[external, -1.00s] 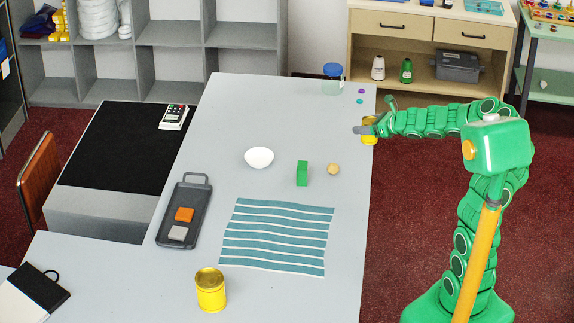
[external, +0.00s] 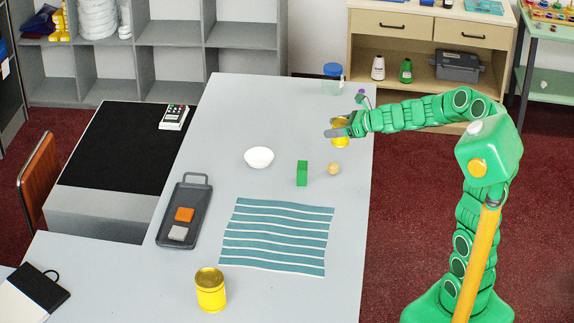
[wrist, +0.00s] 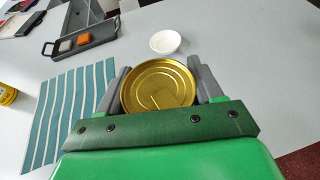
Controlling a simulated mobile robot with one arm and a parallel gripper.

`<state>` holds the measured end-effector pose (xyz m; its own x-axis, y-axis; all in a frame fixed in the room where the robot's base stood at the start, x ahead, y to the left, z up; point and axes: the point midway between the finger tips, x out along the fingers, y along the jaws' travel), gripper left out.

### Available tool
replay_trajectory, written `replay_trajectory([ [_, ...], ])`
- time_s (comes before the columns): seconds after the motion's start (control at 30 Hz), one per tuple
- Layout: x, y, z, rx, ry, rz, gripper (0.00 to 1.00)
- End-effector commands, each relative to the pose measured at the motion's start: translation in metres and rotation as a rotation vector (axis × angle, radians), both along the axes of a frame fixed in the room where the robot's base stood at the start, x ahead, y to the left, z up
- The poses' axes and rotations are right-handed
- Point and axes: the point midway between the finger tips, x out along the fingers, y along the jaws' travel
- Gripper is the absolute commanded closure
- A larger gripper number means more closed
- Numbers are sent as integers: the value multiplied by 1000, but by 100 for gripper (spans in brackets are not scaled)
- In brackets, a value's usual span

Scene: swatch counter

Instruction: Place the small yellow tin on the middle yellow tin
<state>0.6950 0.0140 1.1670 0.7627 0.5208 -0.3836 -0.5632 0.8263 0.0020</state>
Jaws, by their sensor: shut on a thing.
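A small yellow tin (external: 341,136) is held in my gripper (external: 338,129), above the right edge of the table. In the wrist view the tin's round gold lid (wrist: 158,86) faces the camera, between the two grey fingers of my gripper (wrist: 157,74). Another yellow tin (external: 210,293) stands upright at the near end of the table, far from my gripper. A line runs around its side; I cannot tell whether it is one tin or two stacked. Part of it shows at the left edge of the wrist view (wrist: 7,95).
A striped teal cloth (external: 277,237) lies between the tins. A white bowl (external: 259,157), green block (external: 302,173) and tan ball (external: 333,169) stand mid-table. A dark tray (external: 183,210) holds an orange and a grey block. A blue-lidded jar (external: 332,78) stands at the back.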

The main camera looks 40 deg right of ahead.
Motion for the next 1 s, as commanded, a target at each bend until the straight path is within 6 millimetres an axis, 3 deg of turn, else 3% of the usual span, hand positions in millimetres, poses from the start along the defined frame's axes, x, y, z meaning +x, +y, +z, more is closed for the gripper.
replay_trajectory([
  [0.03,2,20,4,-7,-2,38,76],
  [0.2,1,83,20,-5,-5,156,76],
  [0.47,-16,179,39,-4,-4,346,76],
  [0.67,-39,250,52,-4,-5,491,76],
  [1.0,-100,360,68,-1,-4,735,76],
])
